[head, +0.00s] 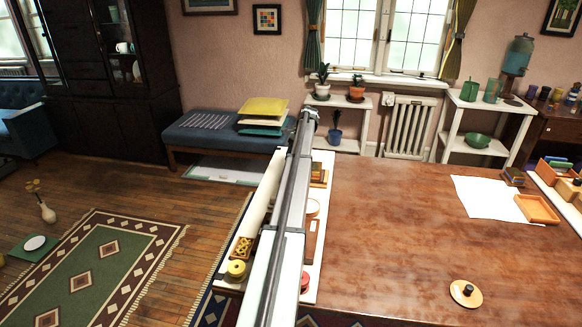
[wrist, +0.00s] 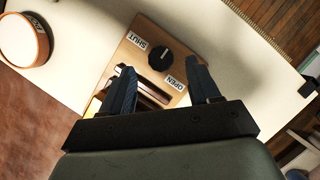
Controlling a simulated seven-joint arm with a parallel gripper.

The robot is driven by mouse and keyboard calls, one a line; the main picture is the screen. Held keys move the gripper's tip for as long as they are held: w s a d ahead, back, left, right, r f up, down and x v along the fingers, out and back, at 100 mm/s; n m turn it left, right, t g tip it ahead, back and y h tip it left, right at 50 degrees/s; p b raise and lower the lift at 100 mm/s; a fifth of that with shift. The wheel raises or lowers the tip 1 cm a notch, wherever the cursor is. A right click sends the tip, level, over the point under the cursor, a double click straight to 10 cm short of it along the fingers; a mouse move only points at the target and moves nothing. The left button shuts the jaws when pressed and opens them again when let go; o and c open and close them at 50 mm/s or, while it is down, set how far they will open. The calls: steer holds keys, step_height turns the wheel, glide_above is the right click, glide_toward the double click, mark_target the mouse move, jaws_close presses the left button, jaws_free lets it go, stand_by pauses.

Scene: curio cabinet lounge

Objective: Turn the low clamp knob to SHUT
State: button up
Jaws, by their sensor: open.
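The low clamp knob (wrist: 160,58) is a round black knob on a wooden plate (wrist: 150,28) in the wrist view. A SHUT label (wrist: 137,40) lies to its upper left and an OPEN label (wrist: 175,83) to its lower right. A small pale mark shows on the knob, but I cannot tell clearly which label it points to. My gripper (wrist: 161,68) is open, with its dark fingers on either side of the knob in the picture. I cannot tell whether they touch it. In the head view I cannot make out the knob.
Dark slots and pale bars sit on the plate below the knob. A round orange-rimmed dish (wrist: 45,40) lies at the wrist view's left.

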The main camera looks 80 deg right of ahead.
steer(key=shift+x, duration=1.8)
steer(key=c, duration=1)
